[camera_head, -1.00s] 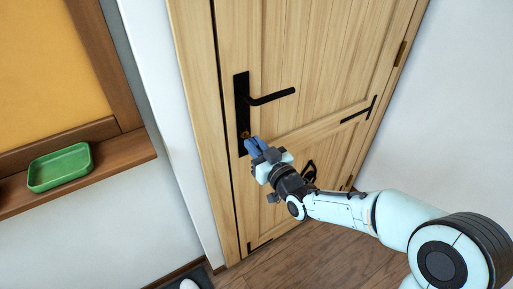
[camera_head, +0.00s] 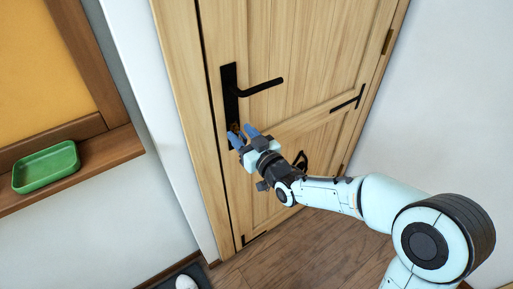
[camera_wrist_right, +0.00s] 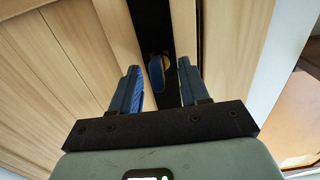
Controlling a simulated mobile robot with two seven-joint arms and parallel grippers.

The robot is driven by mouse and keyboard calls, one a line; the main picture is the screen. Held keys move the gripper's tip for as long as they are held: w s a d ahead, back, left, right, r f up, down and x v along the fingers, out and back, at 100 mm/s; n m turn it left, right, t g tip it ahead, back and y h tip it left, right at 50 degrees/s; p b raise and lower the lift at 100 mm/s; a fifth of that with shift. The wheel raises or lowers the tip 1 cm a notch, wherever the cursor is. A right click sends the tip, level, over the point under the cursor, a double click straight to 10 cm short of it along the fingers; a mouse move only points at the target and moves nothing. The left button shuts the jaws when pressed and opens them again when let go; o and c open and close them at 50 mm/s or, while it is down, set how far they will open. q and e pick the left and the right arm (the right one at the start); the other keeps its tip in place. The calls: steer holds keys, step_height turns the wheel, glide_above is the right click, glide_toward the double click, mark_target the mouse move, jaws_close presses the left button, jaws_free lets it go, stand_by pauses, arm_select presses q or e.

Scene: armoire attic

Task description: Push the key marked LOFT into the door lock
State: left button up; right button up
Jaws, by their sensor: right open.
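A black lock plate (camera_head: 229,80) with a lever handle (camera_head: 262,87) is on the wooden door. My right gripper (camera_head: 240,131) is open in front of the plate's lower end. In the right wrist view, a dark blue key head (camera_wrist_right: 156,74) stands between the open fingers, apart from both. It sits right at the brass lock (camera_wrist_right: 168,62) on the black plate (camera_wrist_right: 152,22), and seems to stick out of it. How deep it sits is hidden, and no marking on it can be read. My left gripper is not in view.
A green tray (camera_head: 45,167) lies on a wooden ledge (camera_head: 112,146) at the left. A white wall (camera_head: 440,110) is right of the door (camera_head: 310,70). A dark mat (camera_head: 195,272) with a white object (camera_head: 186,283) is on the floor (camera_head: 310,250). The floor before the door looks clear.

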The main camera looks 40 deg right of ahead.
steer(key=shift+s, duration=0.2)
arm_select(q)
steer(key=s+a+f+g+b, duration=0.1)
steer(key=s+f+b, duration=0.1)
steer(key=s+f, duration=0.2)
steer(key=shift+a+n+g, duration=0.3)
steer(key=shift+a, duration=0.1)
arm_select(e)
steer(key=s+a, duration=0.1)
steer(key=s, duration=1.2)
steer(key=shift+a, duration=0.25)
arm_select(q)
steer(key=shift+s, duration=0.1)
